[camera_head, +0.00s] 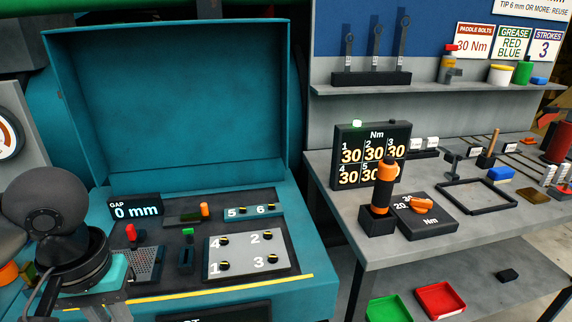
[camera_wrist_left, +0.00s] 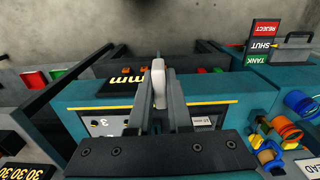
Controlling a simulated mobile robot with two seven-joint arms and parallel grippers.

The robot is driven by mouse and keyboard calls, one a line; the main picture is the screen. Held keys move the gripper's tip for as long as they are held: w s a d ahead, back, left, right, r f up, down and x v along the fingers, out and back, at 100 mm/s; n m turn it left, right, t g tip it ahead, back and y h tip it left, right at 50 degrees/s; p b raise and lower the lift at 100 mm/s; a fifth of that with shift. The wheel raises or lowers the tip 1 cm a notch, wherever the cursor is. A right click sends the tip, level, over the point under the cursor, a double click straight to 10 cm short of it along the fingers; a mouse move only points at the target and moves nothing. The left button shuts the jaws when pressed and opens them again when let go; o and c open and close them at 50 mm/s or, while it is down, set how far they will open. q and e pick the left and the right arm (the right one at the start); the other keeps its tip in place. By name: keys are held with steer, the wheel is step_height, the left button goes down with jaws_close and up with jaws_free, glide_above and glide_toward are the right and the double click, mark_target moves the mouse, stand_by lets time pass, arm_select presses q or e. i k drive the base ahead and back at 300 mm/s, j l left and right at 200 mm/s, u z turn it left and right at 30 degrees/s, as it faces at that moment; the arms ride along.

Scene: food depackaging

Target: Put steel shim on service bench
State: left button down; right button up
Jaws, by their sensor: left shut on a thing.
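In the left wrist view my left gripper (camera_wrist_left: 160,92) is shut on a pale grey piece (camera_wrist_left: 158,68), which stands up between the fingers. It may be the steel shim, but most of it is hidden. In the head view my left arm comes in at the lower left, beside the teal machine; its fingertips are not clear there. The service bench (camera_head: 495,228) is the grey bench on the right in the head view. My right gripper is not in view.
On the bench stand a torque display (camera_head: 371,155), an orange-handled tool (camera_head: 384,185) in a holder, a dark Nm box (camera_head: 425,213) and a black rectangular frame (camera_head: 475,197). The teal machine's raised lid (camera_head: 170,100) stands behind its numbered panel. Green and red trays lie below the bench.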

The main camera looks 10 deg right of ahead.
mark_target(474, 195)
steer(key=k+z, duration=0.25)
steer(key=z, duration=0.25)
steer(key=k+l+z, duration=0.15)
steer(key=z, duration=0.3)
steer(key=i+l+z, duration=0.1)
steer(key=i+l, duration=0.3)
steer(key=i+l+z, duration=0.15)
steer(key=i+l, duration=0.25)
steer(key=i, duration=0.2)
steer(key=i+l, duration=0.3)
steer(key=i, duration=0.2)
steer(key=i+l, duration=0.35)
steer(key=i, duration=0.15)
